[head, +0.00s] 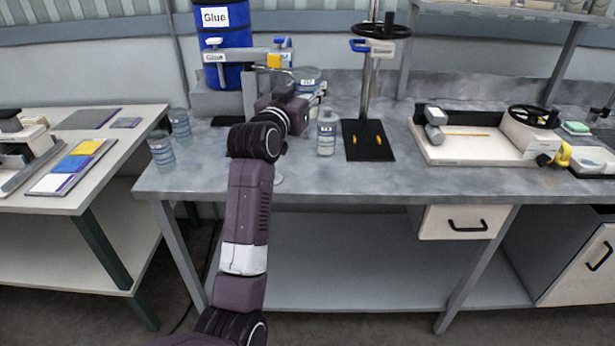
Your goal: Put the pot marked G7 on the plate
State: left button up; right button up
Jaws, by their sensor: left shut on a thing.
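A clear pot with a blue band and a small white label (307,79) is at the end of my left arm, above the back of the grey bench. The label is too small to read surely. My left gripper (305,92) is shut on this pot; the wrist hides much of the fingers. Another clear labelled pot (326,133) stands upright on the bench, to the right of my wrist. Two similar pots, one further back (180,126) and one nearer (161,150), stand at the bench's left end. I cannot clearly make out the plate. My right gripper is out of view.
A blue glue drum (222,40) stands behind a metal frame with clamps at the back left. A press stand with a black base (368,141) is right of the pots. A white tray (450,156) lies further right. The bench front (370,182) is clear.

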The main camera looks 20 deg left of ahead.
pick_arm(q)
jog(key=shift+w+r, duration=0.3)
jog(key=shift+r, duration=0.3)
jog(key=shift+a+f+p, duration=0.1)
jog(key=shift+f+p, duration=0.25)
jog(key=shift+f, duration=9.45)
jog(key=shift+f, duration=0.1)
jog(key=shift+f, duration=0.15)
jog(key=o, duration=1.2)
